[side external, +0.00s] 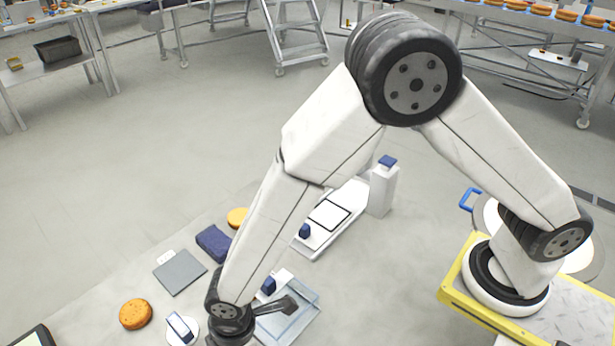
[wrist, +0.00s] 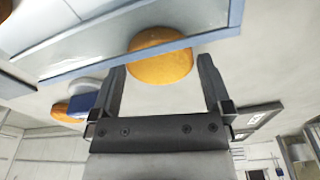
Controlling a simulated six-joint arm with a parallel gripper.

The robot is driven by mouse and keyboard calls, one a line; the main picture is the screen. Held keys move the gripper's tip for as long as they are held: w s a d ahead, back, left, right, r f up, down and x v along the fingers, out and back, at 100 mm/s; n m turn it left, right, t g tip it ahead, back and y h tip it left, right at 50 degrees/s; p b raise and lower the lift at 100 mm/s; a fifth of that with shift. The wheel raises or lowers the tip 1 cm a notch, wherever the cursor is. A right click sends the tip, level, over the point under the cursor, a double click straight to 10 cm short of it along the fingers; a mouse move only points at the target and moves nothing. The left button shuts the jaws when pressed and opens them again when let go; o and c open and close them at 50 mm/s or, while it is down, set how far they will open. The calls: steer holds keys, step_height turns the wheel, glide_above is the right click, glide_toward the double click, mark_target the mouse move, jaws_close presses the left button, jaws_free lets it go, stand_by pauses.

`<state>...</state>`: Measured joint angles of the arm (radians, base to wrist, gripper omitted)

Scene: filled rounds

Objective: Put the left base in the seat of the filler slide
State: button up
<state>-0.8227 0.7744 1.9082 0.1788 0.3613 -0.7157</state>
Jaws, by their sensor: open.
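One orange-brown round base (side external: 136,314) lies at the lower left of the table in the side view. Another base (side external: 238,217) lies farther back, partly hidden by my arm. My gripper (side external: 290,303) is low over a pale blue-grey tray-like part (side external: 302,312) with a blue knob (side external: 269,286); I cannot tell if this is the filler slide. In the wrist view my open gripper (wrist: 162,66) has an orange round (wrist: 160,68) showing between its fingertips, with gaps at both sides. Contact and depth there are unclear.
A white unit with a framed plate (side external: 329,213) and a blue-capped column (side external: 382,190) stands behind my gripper. A dark blue block (side external: 213,243), a grey plate (side external: 180,272) and a small white-and-blue item (side external: 180,327) lie to the left. Bare table shows between them.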

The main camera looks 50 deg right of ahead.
steer(key=shift+f, duration=0.35)
steer(key=c, duration=0.5)
steer(key=shift+r, duration=0.2)
steer(key=shift+r, duration=0.5)
steer(key=s+d+r, duration=0.9)
steer(key=s+r, duration=0.1)
steer(key=r, duration=0.1)
steer(key=shift+s+r, duration=0.3)
steer(key=shift+s, duration=0.1)
